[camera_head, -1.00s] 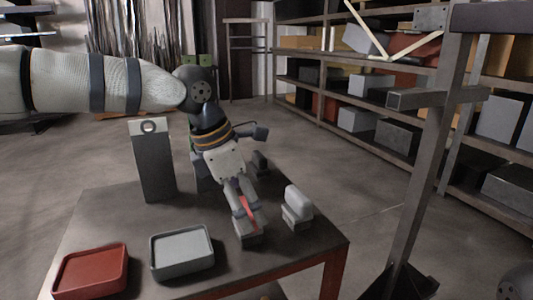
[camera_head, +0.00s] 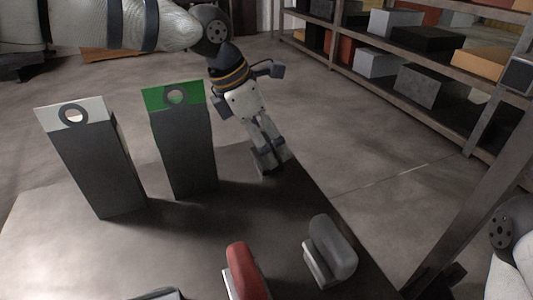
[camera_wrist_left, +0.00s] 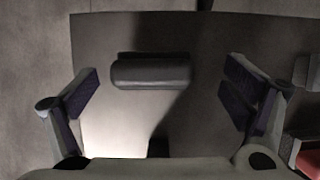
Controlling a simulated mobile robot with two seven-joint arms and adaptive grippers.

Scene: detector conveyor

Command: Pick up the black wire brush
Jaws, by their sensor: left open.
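The black wire brush (camera_wrist_left: 150,72) lies on the dark table, between and ahead of my left fingers in the left wrist view. Its rounded dark handle runs across the picture. My left gripper (camera_wrist_left: 168,95) is open, with a finger on each side and a gap to the brush; neither finger visibly touches it. In the head view my left gripper (camera_head: 270,160) points down at the far right part of the table and mostly hides the brush. My right gripper is out of view; only part of my right arm shows at the right edge.
A red-handled brush (camera_head: 246,272) and a grey-handled brush (camera_head: 331,248) stand nearer on the table (camera_head: 200,240). Two dark upright blocks, one with a white top (camera_head: 98,165) and one with a green top (camera_head: 182,145), stand left of my gripper. Shelves (camera_head: 400,50) stand behind.

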